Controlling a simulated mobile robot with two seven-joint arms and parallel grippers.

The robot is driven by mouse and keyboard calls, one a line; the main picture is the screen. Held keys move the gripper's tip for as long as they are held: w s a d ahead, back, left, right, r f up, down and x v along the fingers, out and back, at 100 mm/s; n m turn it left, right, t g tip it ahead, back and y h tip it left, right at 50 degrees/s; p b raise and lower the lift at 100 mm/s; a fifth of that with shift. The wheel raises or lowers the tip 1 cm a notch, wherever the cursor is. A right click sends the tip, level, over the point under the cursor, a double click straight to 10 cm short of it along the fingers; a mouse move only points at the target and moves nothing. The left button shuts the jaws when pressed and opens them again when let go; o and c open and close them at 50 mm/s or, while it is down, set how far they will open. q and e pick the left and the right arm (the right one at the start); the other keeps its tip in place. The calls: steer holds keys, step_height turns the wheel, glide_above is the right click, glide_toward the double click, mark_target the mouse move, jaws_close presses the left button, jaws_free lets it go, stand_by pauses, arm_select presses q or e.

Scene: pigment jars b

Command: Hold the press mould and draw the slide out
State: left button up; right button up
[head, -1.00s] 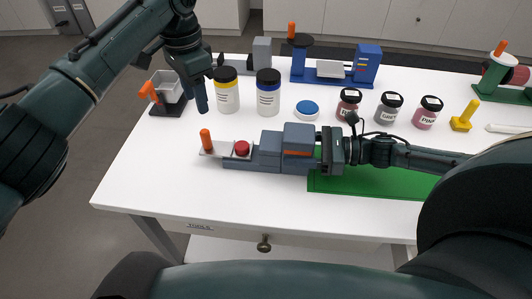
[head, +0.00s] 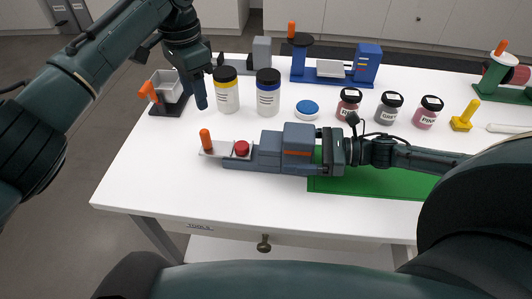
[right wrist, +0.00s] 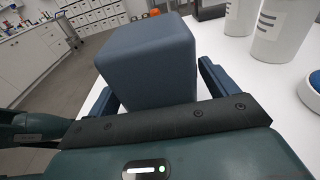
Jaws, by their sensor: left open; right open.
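The press mould (head: 297,138) is a blue-grey stepped block with an orange stripe, lying on the white table. Its slide (head: 222,153) sticks out at the left end, a pale plate with an upright orange handle (head: 205,139) and a red round piece (head: 242,148) on it. My right gripper (right wrist: 160,90) is open, with one finger on each side of the mould's tall block (right wrist: 150,60); contact cannot be told. My left gripper (head: 199,92) is open and empty, pointing down above the table, behind and left of the slide handle.
A grey box with an orange handle (head: 165,90) is at the back left. A green mat (head: 370,185) lies under my right arm. The table's front left is clear.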

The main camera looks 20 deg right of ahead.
steer(key=v, duration=1.2)
